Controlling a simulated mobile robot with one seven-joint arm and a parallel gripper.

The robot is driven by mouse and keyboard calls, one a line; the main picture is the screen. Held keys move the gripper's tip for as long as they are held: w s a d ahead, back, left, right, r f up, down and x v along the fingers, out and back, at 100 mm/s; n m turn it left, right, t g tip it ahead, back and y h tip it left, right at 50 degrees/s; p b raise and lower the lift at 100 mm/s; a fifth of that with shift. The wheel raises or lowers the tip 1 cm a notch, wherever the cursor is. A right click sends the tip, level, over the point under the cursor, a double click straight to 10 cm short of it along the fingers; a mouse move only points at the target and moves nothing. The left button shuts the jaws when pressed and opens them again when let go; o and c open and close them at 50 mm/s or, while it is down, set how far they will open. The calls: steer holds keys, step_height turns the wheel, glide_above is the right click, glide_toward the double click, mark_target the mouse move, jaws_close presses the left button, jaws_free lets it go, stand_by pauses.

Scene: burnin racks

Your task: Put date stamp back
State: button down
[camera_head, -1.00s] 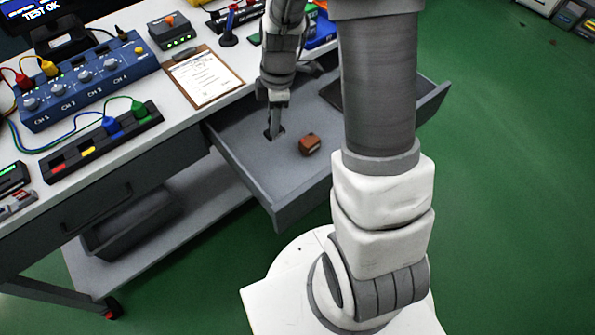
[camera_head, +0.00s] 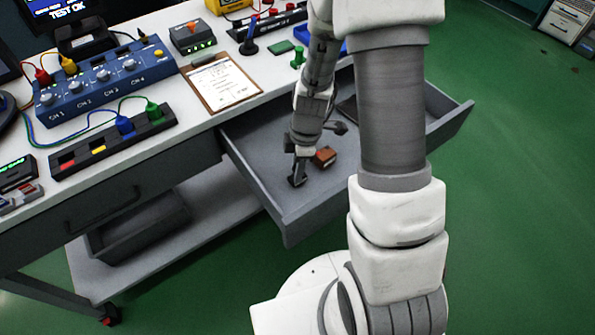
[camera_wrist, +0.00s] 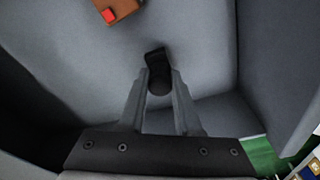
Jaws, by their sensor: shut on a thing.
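My gripper (camera_head: 295,170) reaches down into the open grey drawer (camera_head: 268,187). In the wrist view my gripper (camera_wrist: 159,88) is shut on a small black thing (camera_wrist: 154,56), which I take for the date stamp. The stamp (camera_head: 297,182) is low in the drawer, near its front left side; I cannot tell whether it touches the drawer floor. Its lower part and markings are not clear to see.
A brown block (camera_head: 326,156) lies in the drawer just right of my gripper; its red patch shows in the wrist view (camera_wrist: 109,15).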

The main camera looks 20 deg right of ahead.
steer(key=shift+f, duration=0.4)
steer(key=shift+f, duration=0.1)
steer(key=shift+f, duration=0.15)
steer(key=c, duration=0.6)
jaws_free()
